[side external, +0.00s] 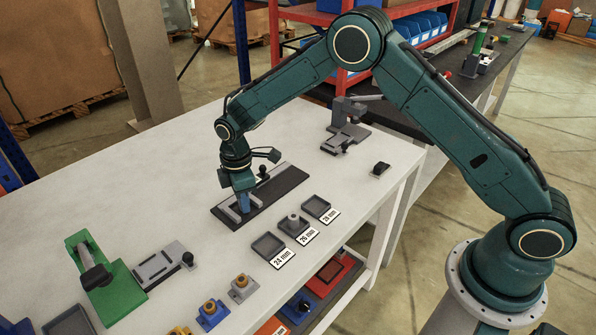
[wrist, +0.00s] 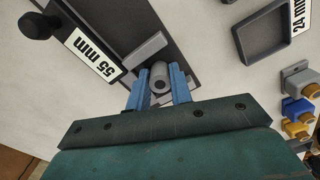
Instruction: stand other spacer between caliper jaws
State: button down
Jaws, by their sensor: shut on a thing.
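My gripper (side external: 244,207) is low over the left end of the caliper's dark base (side external: 283,186). In the wrist view, its two blue fingers (wrist: 160,92) are shut on a grey hollow spacer (wrist: 158,72), one finger on each side. The spacer is beside a grey caliper jaw block (wrist: 146,48); I cannot tell whether they touch or whether the spacer rests on the base. The other jaw is not clear behind the gripper. A 55 mm label (wrist: 94,54) lies on the caliper. Another grey spacer (side external: 293,218) stands in the 26 mm tray (side external: 304,232).
An empty 24 mm tray (side external: 267,246) and an empty 28 mm tray (side external: 317,206) flank the 26 mm one. A green fixture (side external: 104,277) stands at the left, a grey fixture (side external: 345,137) at the back. The white table (side external: 130,190) is clear left of the caliper.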

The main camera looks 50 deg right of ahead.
jog(key=shift+f, duration=0.1)
jog(key=c, duration=1.5)
grip_release()
jog(key=shift+c, duration=0.2)
notch_tip(320, 180, up, 12)
